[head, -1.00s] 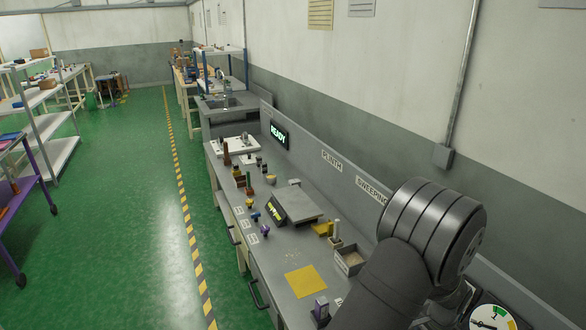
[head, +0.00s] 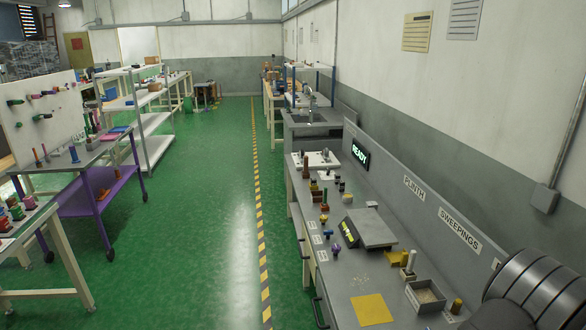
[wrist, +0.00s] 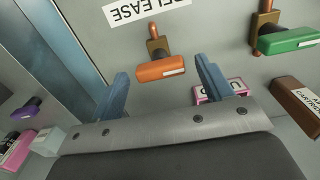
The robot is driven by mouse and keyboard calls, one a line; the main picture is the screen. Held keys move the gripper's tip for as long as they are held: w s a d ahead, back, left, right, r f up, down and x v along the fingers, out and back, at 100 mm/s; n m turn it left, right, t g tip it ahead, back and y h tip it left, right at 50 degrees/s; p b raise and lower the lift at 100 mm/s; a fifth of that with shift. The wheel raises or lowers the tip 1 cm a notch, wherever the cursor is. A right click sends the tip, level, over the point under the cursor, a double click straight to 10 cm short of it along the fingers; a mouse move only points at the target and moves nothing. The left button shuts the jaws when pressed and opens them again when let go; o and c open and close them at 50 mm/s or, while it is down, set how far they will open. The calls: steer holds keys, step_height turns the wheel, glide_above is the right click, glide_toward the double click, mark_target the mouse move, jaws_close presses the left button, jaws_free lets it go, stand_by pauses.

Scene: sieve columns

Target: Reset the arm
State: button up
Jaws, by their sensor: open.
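My gripper (wrist: 162,72) shows in the wrist view with its two blue fingers spread apart. Nothing is held between them. An orange handle (wrist: 163,71) on a brass stem shows between the fingers; I cannot tell how far beyond the fingertips it is. A green handle (wrist: 290,40) on a similar stem is to the right. A white label (wrist: 145,8), cut off by the top edge and reading in part "LEASE", is above the orange handle. In the head view my gripper is out of frame, and only a dark arm link shows at the lower right.
In the wrist view a brown box (wrist: 298,103) and a pink labelled piece (wrist: 222,90) lie at the right. In the head view the grey bench holds a tilted-display scale (head: 372,228), a yellow mat (head: 372,310) and a sweepings box (head: 426,296). The green aisle is clear.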

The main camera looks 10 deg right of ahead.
step_height(320, 180, up, 17)
step_height(320, 180, down, 17)
step_height(320, 180, up, 18)
steer(key=f, duration=0.1)
step_height(320, 180, down, 16)
steer(key=m, duration=0.8)
steer(key=shift+f, duration=0.15)
steer(key=shift+f+m, duration=0.4)
steer(key=shift+m, duration=0.2)
